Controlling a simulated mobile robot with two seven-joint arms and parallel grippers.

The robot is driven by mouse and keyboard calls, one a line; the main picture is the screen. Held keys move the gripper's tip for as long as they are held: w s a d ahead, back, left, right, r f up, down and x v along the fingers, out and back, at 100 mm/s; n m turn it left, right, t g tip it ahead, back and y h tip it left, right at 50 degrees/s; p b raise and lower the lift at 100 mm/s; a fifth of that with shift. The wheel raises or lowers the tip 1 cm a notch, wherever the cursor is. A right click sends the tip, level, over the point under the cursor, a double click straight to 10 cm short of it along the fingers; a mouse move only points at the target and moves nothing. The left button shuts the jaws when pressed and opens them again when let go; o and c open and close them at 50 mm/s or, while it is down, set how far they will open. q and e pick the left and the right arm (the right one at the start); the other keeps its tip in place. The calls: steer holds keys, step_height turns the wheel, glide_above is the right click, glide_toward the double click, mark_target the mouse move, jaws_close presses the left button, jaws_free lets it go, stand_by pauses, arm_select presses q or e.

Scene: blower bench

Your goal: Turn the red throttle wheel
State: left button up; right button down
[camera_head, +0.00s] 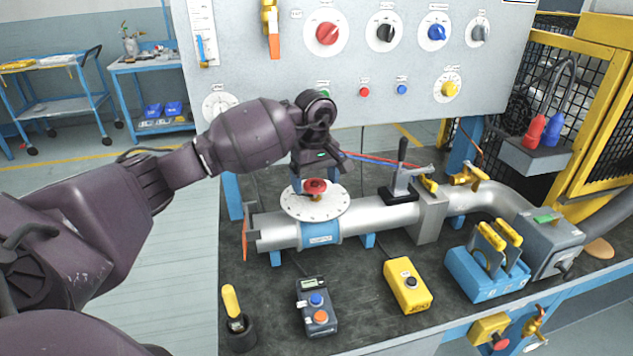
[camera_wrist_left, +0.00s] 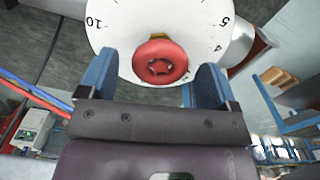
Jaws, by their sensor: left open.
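The red throttle wheel (camera_head: 315,187) sits on a brass stem above a round white dial plate (camera_head: 298,205) on the grey pipe. In the left wrist view the red wheel (camera_wrist_left: 160,61) shows between the two blue fingers, with the numbered white dial (camera_wrist_left: 125,22) behind it. My left gripper (camera_head: 318,172) is open, just above the wheel in the head view. In the left wrist view my left gripper (camera_wrist_left: 152,82) has a finger on each side of the wheel, with gaps visible. Whether the fingers are level with the wheel is hard to tell. My right gripper is not in view.
A grey panel with knobs (camera_head: 327,33) stands behind the pipe. A black-handled lever (camera_head: 402,158) and yellow valve handle (camera_head: 467,176) are right of the wheel. A yellow button box (camera_head: 407,285) and grey control box (camera_head: 316,306) lie in front on the bench.

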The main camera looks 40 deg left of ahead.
arm_select(q)
steer(key=shift+f, duration=0.1)
steer(key=c, duration=0.9)
